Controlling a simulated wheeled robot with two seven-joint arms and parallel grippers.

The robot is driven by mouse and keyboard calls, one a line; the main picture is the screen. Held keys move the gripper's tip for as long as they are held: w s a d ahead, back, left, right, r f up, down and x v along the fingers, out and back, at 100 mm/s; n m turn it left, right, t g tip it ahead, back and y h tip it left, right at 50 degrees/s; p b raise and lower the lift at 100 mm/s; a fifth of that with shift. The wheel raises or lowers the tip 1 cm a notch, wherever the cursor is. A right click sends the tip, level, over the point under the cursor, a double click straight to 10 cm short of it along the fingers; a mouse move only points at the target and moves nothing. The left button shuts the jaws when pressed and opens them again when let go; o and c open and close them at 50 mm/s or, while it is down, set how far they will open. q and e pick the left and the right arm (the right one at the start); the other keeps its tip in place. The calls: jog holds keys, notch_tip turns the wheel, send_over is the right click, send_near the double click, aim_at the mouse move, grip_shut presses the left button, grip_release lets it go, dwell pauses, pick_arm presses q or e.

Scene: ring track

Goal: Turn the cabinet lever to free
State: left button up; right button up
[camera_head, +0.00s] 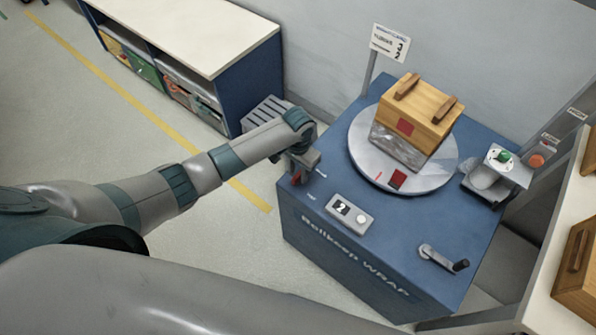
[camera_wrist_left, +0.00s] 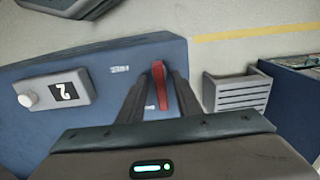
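The blue wrap cabinet (camera_head: 330,245) stands right of centre in the head view. Its red lever (camera_wrist_left: 160,85) shows in the left wrist view on the blue top, near the edge. Small white labels lie beside it, too small to read. My left gripper (camera_wrist_left: 160,90) has its two dark fingers apart, one on each side of the lever, with a gap at least on the left side. In the head view my left gripper (camera_head: 297,172) is over the cabinet's left corner and hides most of the lever.
A round turntable (camera_head: 362,160) on the cabinet carries a wooden-topped box (camera_head: 425,105). A panel reading 2 (camera_head: 349,212), a crank (camera_head: 443,257) and a green-button unit (camera_head: 500,165) are also on top. A grey slatted bin (camera_head: 266,112) and a shelf unit (camera_head: 190,30) stand behind.

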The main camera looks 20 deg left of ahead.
pick_arm(q)
jog(key=shift+f, duration=0.15)
grip_shut()
